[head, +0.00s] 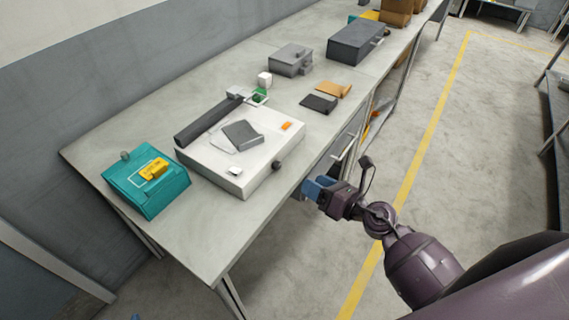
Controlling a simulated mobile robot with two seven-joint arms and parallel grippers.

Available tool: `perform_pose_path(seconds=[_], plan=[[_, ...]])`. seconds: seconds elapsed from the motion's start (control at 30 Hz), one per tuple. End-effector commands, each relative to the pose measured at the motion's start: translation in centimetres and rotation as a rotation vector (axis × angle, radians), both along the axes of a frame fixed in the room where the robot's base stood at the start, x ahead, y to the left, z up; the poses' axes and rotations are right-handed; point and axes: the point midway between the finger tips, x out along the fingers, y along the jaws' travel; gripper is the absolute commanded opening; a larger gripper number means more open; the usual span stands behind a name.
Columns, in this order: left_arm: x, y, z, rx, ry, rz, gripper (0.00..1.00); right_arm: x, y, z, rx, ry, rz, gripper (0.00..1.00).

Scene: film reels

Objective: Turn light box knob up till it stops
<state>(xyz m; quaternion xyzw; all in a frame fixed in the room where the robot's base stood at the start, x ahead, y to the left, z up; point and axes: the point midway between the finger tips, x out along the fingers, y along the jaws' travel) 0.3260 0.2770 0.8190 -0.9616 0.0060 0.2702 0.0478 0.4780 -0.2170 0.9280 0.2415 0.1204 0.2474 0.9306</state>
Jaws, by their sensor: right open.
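The light box (225,170) is a white, flat box on the grey workbench. A dark round knob (277,165) sits on its side facing the bench's front edge, near the right corner. My right gripper (312,187), with blue fingertips, is open and empty. It is just off the bench's front edge, to the right of the knob and apart from it. My left gripper is not in view.
A grey slab (242,133) and an orange piece (287,126) lie on the light box. A teal case (146,186) stands left of it. A black bar (207,122) lies along its back. Bare bench (240,215) lies in front.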

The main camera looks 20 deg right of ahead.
Motion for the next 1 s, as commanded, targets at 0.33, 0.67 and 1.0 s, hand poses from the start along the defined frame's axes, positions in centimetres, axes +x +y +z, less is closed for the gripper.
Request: perform_pose_path(seconds=[0.33, 0.67, 1.0], plan=[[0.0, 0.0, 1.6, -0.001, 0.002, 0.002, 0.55, 2.6, -0.5, 0.2, -0.642, -0.135, 0.198, 0.55], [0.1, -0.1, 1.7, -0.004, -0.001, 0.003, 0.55, 4.3, 0.1, -0.8, -0.729, -0.147, 0.220, 0.55], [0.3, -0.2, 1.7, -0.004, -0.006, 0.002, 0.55, 8.7, 3.1, -3.0, -0.725, -0.146, 0.220, 0.55]])
